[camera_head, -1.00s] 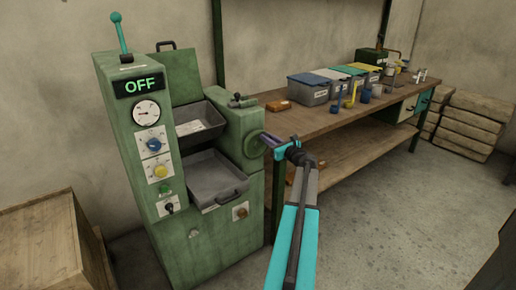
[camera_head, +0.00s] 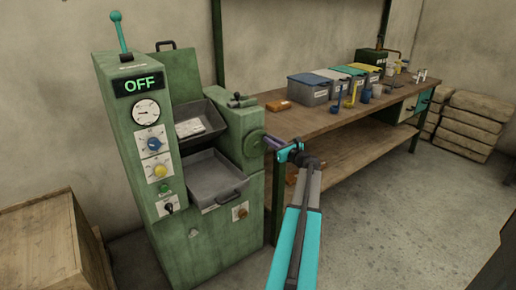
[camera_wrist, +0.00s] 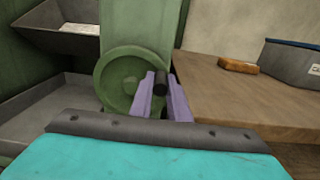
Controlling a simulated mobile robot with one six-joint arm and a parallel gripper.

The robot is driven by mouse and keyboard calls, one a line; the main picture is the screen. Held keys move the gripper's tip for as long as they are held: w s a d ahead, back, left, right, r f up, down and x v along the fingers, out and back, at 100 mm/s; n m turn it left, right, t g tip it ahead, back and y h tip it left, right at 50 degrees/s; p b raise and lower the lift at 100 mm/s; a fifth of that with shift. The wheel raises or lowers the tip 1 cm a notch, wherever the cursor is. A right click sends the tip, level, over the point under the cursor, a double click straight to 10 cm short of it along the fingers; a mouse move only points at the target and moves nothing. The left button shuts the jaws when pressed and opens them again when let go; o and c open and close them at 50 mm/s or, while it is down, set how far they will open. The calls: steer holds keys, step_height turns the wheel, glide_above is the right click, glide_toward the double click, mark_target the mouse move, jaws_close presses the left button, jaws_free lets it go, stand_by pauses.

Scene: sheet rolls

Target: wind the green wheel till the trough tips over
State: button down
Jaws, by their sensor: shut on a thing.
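The green wheel (camera_head: 254,143) sits on the right side of the green machine. In the wrist view the wheel (camera_wrist: 118,82) faces me, with a dark crank handle (camera_wrist: 160,84) at its right side. My gripper (camera_head: 269,141) is at the wheel, its two purple fingers shut on the handle; it also shows in the wrist view (camera_wrist: 161,92). The grey upper trough (camera_head: 214,112) holds a pale labelled block (camera_head: 190,128). It hangs above a grey lower tray (camera_head: 214,180) with a front handle. The fingers hide part of the wheel's rim.
A wooden workbench (camera_head: 320,120) with bins stands close on the right. An orange-brown block (camera_head: 278,105) lies on its near end. Floor is free at the lower right.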

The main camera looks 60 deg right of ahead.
steer(key=shift+s+d, duration=0.2)
steer(key=shift+d, duration=0.1)
steer(key=shift+s+d+f+b, duration=0.15)
steer(key=shift+d+f+b, duration=0.2)
steer(key=shift+f, duration=0.5)
step_height(320, 180, down, 2)
steer(key=shift+b, duration=0.45)
steer(key=shift+a+f+b, duration=0.2)
steer(key=shift+f+b, duration=0.25)
steer(key=shift+f, duration=0.45)
steer(key=shift+w+a+f, duration=0.1)
steer(key=shift+w+f, duration=0.05)
steer(key=shift+w, duration=0.05)
